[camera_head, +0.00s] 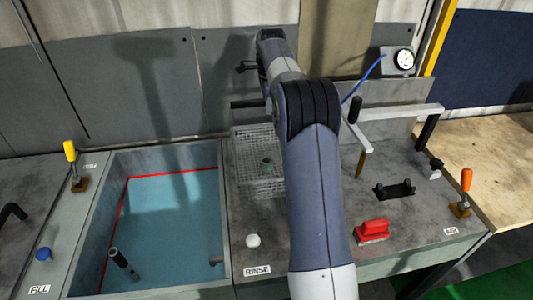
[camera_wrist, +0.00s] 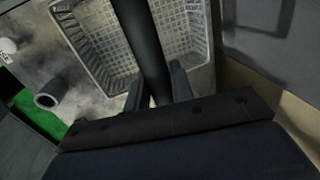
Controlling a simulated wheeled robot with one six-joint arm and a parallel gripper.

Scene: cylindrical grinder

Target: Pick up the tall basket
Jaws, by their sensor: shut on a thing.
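The tall basket (camera_head: 258,180) is a grey mesh box on the grey deck, just right of the water tank; my arm hides its right side. Its dark handle bar (camera_head: 248,104) shows above its back. In the wrist view the basket (camera_wrist: 95,64) lies beyond my fingers, its open inside visible. The black handle bar (camera_wrist: 145,45) runs between the two fingers of my gripper (camera_wrist: 158,88), which is shut on it. In the head view the gripper is mostly hidden behind my arm. I cannot tell whether the basket's base touches the deck.
The blue-water tank (camera_head: 105,250) is left of the basket. A white knob (camera_head: 252,240) stands in front. Right of my arm are a beige overhead bar (camera_head: 400,113), a black holder (camera_head: 394,190), a red block (camera_head: 373,230) and an orange-handled lever (camera_head: 465,185). A grey wall stands behind.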

